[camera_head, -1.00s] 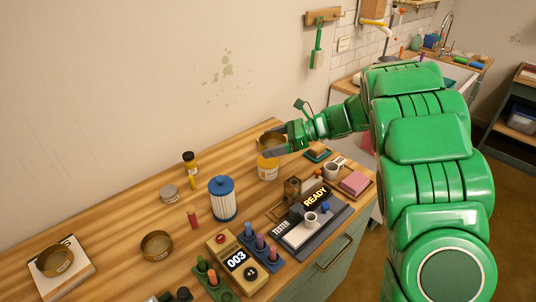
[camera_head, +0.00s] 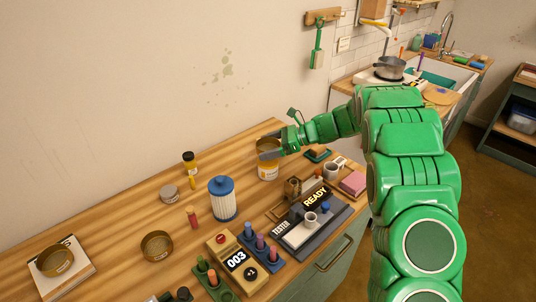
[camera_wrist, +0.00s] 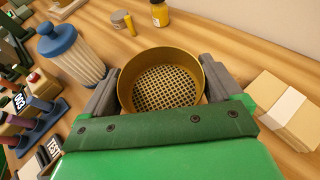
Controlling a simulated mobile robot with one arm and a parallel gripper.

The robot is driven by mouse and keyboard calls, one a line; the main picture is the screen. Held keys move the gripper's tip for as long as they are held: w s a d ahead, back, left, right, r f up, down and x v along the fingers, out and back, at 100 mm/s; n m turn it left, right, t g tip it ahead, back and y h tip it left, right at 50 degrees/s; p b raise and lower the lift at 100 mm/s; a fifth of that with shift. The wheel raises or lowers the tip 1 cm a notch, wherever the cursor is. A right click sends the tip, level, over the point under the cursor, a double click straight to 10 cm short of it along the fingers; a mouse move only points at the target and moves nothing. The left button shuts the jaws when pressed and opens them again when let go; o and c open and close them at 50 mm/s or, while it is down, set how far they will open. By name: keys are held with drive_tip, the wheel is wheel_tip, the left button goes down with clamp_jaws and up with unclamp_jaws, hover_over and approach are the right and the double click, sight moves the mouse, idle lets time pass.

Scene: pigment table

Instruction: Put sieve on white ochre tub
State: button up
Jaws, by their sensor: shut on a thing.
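A brass sieve (camera_head: 268,147) with a mesh bottom is between the two fingers of my gripper (camera_head: 270,150), which is shut on its rim. In the wrist view the sieve (camera_wrist: 162,82) sits level between the grey finger pads (camera_wrist: 160,88). A tub with a white and yellow label (camera_head: 268,172) stands directly below the sieve in the head view. The tub's top is hidden by the sieve and fingers, and I cannot tell whether they touch. The tub is hidden in the wrist view.
A blue-capped filter cylinder (camera_head: 223,198) stands left of the tub. Other round sieves (camera_head: 156,246) lie farther left, one on a booklet (camera_head: 75,272). A tester board (camera_head: 300,232), cups (camera_head: 331,172) and a pink block (camera_head: 353,182) are on the right. The wall is behind.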

drive_tip(key=shift+w+f, duration=0.15)
drive_tip(key=shift+f, duration=1.65)
drive_tip(key=o, duration=0.8)
drive_tip(key=shift+f, duration=0.1)
drive_tip(key=shift+c, duration=0.2)
drive_tip(key=shift+a, duration=0.1)
drive_tip(key=v, duration=1.2)
drive_tip(key=shift+r, duration=0.2)
